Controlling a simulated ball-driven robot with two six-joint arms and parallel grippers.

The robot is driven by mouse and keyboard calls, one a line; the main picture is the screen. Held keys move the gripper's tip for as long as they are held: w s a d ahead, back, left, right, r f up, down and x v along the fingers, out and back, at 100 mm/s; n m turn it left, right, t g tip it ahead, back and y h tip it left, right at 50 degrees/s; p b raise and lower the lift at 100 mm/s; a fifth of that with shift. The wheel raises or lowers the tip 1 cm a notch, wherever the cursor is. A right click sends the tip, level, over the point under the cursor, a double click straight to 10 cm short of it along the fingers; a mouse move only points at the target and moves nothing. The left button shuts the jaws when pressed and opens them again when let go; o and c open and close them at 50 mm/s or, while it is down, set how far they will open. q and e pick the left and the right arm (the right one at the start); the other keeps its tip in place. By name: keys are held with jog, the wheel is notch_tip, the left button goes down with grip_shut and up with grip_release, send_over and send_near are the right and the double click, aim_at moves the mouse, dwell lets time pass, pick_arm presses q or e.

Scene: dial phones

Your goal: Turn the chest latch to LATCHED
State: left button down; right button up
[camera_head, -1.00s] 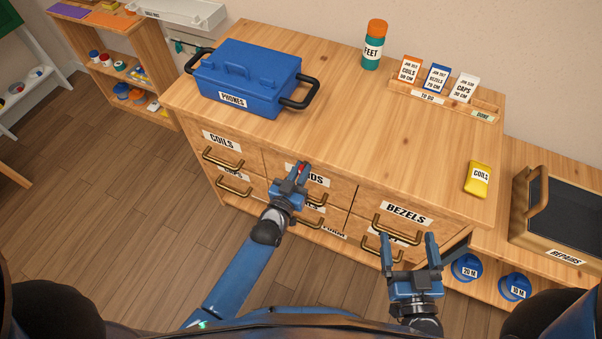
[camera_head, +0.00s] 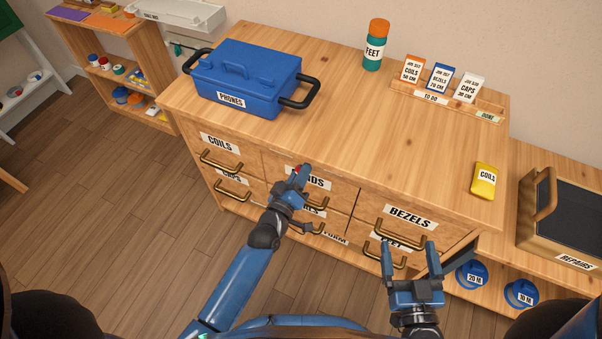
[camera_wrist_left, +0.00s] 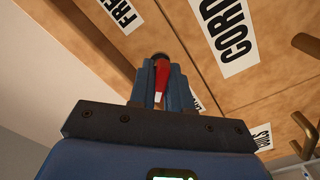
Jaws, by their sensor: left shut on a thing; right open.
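The chest (camera_head: 345,180) is a wooden chest of drawers with labelled fronts. A red piece (camera_wrist_left: 162,82), apparently the latch handle, shows between my left gripper's fingers in the left wrist view. Its red tip (camera_head: 297,169) also shows in the head view, at the upper middle of the chest front. My left gripper (camera_head: 304,174) is shut on it and hides most of the latch. A partly cut-off label starting "FRE" (camera_wrist_left: 121,13) is in the left wrist view; another label (camera_wrist_left: 196,105) is mostly hidden behind the fingers. My right gripper (camera_head: 409,246) is open and empty, before the lower right drawers.
Brass drawer handles (camera_head: 409,229) stick out around both grippers. On the chest top stand a blue PHONES box (camera_head: 245,80), a FEET bottle (camera_head: 375,48), a card rack (camera_head: 450,100) and a yellow COILS packet (camera_head: 486,180). A REPAIRS case (camera_head: 570,255) is at the right.

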dwell(0.5)
pick_arm(q)
jog(key=c, duration=1.2)
grip_release()
jog(key=shift+o, duration=0.2)
jog(key=shift+s, duration=0.1)
jog(key=b+v, duration=0.1)
jog(key=v, duration=0.9)
jog(key=shift+s, duration=0.35)
jog(key=shift+a, duration=0.15)
